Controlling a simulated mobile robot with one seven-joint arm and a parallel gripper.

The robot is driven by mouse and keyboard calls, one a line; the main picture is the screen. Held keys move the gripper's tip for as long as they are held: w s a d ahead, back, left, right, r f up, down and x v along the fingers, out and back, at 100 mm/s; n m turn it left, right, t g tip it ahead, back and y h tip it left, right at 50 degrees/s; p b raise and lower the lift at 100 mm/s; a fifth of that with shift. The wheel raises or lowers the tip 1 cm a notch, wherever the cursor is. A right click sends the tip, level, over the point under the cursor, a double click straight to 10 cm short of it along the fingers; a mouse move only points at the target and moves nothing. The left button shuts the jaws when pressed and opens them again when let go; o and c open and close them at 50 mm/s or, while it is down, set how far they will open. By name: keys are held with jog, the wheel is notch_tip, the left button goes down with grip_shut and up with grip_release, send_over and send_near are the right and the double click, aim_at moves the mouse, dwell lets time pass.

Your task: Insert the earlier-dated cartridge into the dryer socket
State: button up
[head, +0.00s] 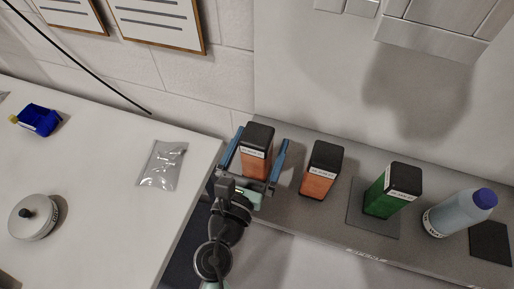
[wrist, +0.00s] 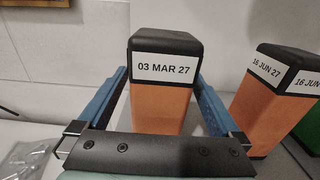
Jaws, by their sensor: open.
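An orange cartridge with a black cap (head: 256,150) stands upright at the left end of the grey shelf. In the wrist view this cartridge (wrist: 165,85) carries a white label reading 03 MAR 27. My gripper (head: 262,158) is open, its blue fingers on either side of this cartridge with gaps visible. A second orange cartridge (head: 321,170) stands upright to its right, outside the fingers; in the wrist view its label (wrist: 268,66) reads 16 JUN 27. I cannot identify the dryer socket for certain.
A green cartridge (head: 391,191) stands on a dark square pad further right. The white table (head: 105,180) at left holds a silver pouch (head: 162,165), a round lidded tin (head: 33,217) and a blue object (head: 38,119).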

jog(key=shift+x, duration=0.9)
jog(key=shift+c, duration=0.3)
